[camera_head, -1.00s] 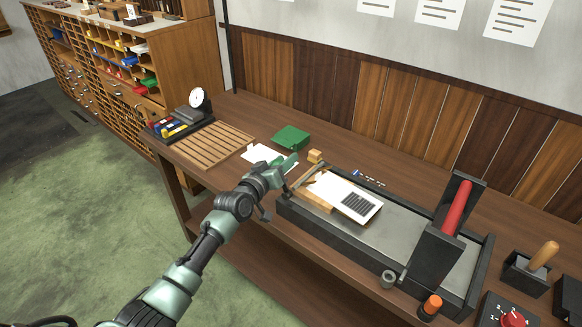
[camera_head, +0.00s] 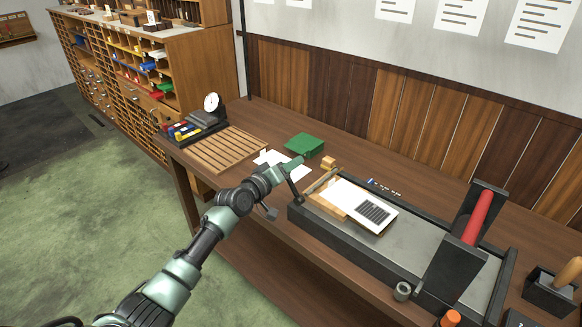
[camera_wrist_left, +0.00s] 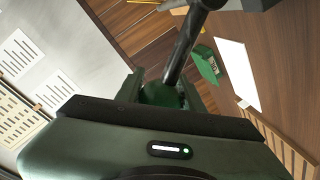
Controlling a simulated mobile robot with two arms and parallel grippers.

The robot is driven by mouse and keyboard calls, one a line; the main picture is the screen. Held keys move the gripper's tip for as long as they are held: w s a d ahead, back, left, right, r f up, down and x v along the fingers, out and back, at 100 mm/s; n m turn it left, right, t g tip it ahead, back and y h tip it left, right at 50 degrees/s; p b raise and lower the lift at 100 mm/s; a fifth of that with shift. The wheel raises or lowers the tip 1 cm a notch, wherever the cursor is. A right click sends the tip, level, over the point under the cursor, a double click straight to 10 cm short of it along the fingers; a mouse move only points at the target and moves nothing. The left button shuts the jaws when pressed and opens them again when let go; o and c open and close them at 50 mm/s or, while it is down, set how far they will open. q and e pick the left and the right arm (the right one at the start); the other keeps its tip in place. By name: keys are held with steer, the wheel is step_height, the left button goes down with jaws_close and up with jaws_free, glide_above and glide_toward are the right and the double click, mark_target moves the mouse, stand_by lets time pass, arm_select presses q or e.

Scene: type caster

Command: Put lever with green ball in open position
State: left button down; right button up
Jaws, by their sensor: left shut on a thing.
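The green ball (camera_wrist_left: 160,94) shows in the left wrist view between my gripper's fingers, at the end of a dark lever rod (camera_wrist_left: 184,46). My left gripper (camera_wrist_left: 162,92) is shut on the ball. In the head view my left gripper (camera_head: 293,168) is at the left end of the dark metal tray (camera_head: 330,238). A short dark rod (camera_head: 294,189) runs from the gripper down to the tray's corner. The ball itself is hidden in the head view. My right gripper is not in view.
A white plate with dark type (camera_head: 374,211) lies in the tray. A red-handled part (camera_head: 477,218) stands over the tray's right side. Behind the gripper are a green block (camera_head: 305,145) and white paper (camera_head: 268,158). A slatted wooden rack (camera_head: 225,148) lies left.

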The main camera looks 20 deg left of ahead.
arm_select(q)
steer(key=c, duration=0.9)
jaws_free()
steer(key=shift+a, duration=0.1)
steer(key=v, duration=0.7)
steer(key=shift+s, duration=0.4)
steer(key=shift+a, duration=0.1)
